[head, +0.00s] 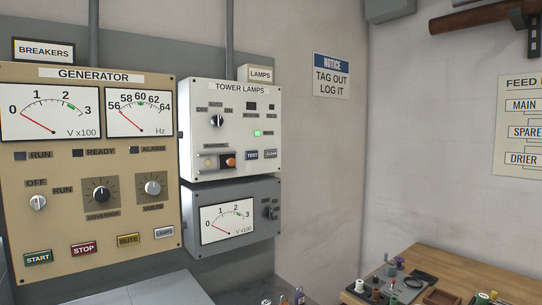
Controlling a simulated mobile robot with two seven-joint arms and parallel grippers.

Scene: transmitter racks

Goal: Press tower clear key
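The white tower lamps panel (232,90) is on the wall, right of the tan generator panel. Its clear key (270,154) is a small dark key at the panel's lower right, beside the test key (252,155); its lettering is tiny. A green lamp (257,133) is lit above them. A rotary switch (217,121) sits at the upper left, and an orange element (230,161) is left of the test key. Nothing covers the clear key. Neither of my grippers is in view.
The generator panel (88,220) has meters, knobs and several keys. A grey meter box (238,190) sits directly below the tower lamps panel. A wooden bench (450,265) with small parts stands at the lower right. The space before the tower lamps panel looks clear.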

